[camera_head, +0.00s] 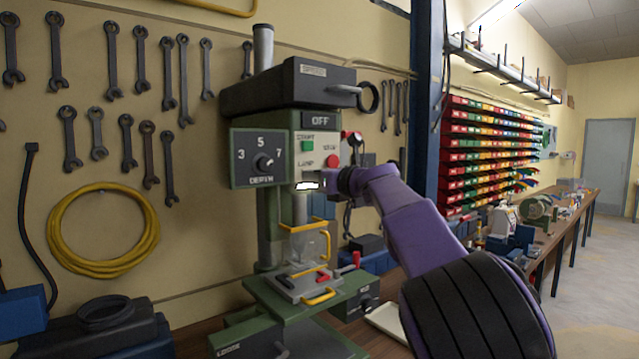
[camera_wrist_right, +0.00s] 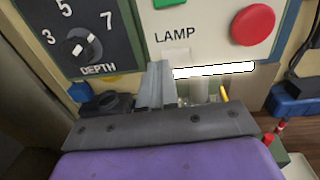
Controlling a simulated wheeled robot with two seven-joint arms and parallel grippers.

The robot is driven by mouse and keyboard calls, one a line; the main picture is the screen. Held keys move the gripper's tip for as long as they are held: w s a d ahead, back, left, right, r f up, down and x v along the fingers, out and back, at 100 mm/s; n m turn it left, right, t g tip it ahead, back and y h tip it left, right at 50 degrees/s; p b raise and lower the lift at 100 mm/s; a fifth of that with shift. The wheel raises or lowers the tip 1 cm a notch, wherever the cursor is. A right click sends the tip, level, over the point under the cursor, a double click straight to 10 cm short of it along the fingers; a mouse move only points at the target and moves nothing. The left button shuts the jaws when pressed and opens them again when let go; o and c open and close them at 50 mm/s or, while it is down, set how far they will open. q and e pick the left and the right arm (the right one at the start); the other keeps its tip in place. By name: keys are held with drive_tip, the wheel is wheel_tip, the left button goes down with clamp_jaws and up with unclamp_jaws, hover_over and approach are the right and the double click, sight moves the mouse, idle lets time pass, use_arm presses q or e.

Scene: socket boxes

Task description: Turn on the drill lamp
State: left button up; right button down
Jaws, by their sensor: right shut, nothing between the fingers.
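The green drill press (camera_head: 310,120) stands against the wall, with a control panel showing a green START button (camera_head: 306,146), a red STOP button (camera_head: 333,161) and a LAMP label. In the right wrist view, a small pale lamp switch (camera_wrist_right: 177,56) sits just under the LAMP label. A bright white lamp strip (camera_wrist_right: 215,70) glows below the panel, and it also shows in the head view (camera_head: 307,186). My right gripper (camera_wrist_right: 158,70) is shut and empty, its tips right at the lower left of the switch; whether they touch is unclear. My left gripper is out of view.
A depth dial (camera_head: 263,162) is left of the panel. The drill table (camera_head: 297,300) with a vise and yellow handles is below. Wrenches and a yellow cable coil (camera_head: 103,243) hang on the wall. A blue post (camera_head: 428,110) stands to the right.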

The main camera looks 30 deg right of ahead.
drive_tip(key=s+b, duration=0.6)
drive_tip(key=s, duration=0.7)
drive_tip(key=shift+d+r, duration=0.2)
drive_tip(key=shift+d, duration=0.1)
